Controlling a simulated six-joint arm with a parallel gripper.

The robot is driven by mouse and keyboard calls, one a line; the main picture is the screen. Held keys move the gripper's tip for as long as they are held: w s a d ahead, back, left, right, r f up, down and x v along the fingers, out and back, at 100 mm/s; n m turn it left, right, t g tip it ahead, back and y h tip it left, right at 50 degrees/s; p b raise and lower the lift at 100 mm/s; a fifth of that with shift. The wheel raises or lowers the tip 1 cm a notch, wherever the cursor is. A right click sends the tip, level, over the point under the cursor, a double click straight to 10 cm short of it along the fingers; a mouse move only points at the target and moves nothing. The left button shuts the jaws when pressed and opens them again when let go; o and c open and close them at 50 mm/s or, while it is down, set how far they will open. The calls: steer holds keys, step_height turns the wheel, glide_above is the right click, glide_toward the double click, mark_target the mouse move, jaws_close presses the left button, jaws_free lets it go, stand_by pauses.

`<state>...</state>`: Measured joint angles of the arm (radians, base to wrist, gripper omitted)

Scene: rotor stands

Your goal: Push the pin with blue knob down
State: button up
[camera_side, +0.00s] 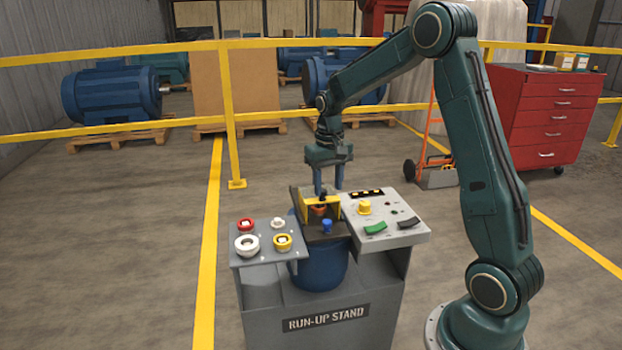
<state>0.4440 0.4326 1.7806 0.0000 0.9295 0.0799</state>
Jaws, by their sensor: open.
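The blue knob (327,225) stands at the front of the dark plate in the middle of the run-up stand (328,322). How far its pin sits down cannot be told at this size. My gripper (328,190) points down, open and empty, above the back of the middle section. It is behind and above the blue knob, apart from it. Under the gripper are a yellow bracket (335,211) and a small orange part (318,210), partly hidden by each other and by a dark piece.
A blue drum (318,272) sits below the middle plate.

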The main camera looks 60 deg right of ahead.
steer(key=shift+r, duration=1.6)
steer(key=s+a+r+n+t, duration=0.3)
steer(key=s+a+r, duration=0.65)
steer(key=a, duration=0.25)
steer(key=s+a+n+t, duration=0.2)
steer(key=s+a, duration=0.5)
steer(key=s, duration=0.6)
steer(key=shift+n+t, duration=0.3)
steer(key=shift+n, duration=0.2)
steer(key=shift+a+r, duration=0.1)
